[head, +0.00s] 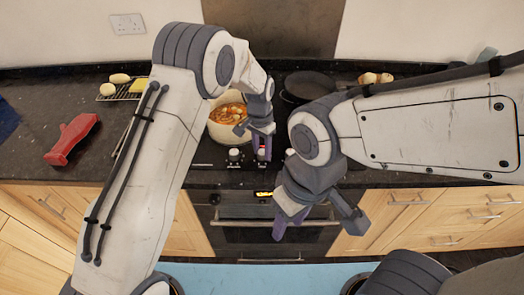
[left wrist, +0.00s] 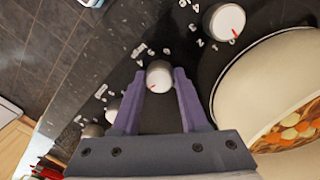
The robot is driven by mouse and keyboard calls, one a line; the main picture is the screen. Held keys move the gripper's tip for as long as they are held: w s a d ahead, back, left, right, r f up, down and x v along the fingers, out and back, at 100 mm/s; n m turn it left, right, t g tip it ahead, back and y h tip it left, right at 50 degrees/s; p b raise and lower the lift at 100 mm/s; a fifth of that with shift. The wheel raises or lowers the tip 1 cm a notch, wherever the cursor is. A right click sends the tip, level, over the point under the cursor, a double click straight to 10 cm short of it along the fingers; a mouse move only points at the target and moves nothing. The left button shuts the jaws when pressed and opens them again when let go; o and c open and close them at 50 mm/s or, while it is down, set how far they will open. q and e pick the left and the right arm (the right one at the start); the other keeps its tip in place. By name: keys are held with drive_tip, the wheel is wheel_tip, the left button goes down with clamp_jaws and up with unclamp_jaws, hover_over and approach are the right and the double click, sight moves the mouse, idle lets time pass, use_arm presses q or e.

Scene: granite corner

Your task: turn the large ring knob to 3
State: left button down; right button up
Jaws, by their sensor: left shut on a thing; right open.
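My left gripper (head: 261,153) reaches down to the control strip at the front of the hob. In the left wrist view its purple fingers (left wrist: 159,76) are shut on the sides of a white-faced knob (left wrist: 159,73), whose red mark points to the lower left. Pale numbers surround this knob, too small to read surely. Another knob (left wrist: 225,21) with a red mark sits at the upper right, and more knobs (left wrist: 110,113) lie at the lower left. I cannot tell from the labels which knob is the large ring. My right gripper (head: 315,222) is open and empty before the oven.
A cream pot (head: 215,131) of soup stands just behind the knobs, close to my left gripper. A dark pan (head: 308,86) is at the back right. A red object (head: 72,139) lies on the left counter. The oven (head: 270,235) is below.

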sight(261, 150)
use_arm(q)
drive_tip(key=shift+r+m, duration=0.1)
drive_tip(key=shift+m, duration=2.2)
drive_tip(key=shift+w, duration=0.1)
drive_tip(key=shift+c, duration=2.1)
unclamp_jaws()
drive_tip(key=shift+b, duration=0.3)
wheel_tip(261, 150, up, 10)
drive_tip(key=b, duration=0.2)
drive_tip(key=shift+w+r, duration=0.15)
drive_tip(key=shift+r, duration=0.05)
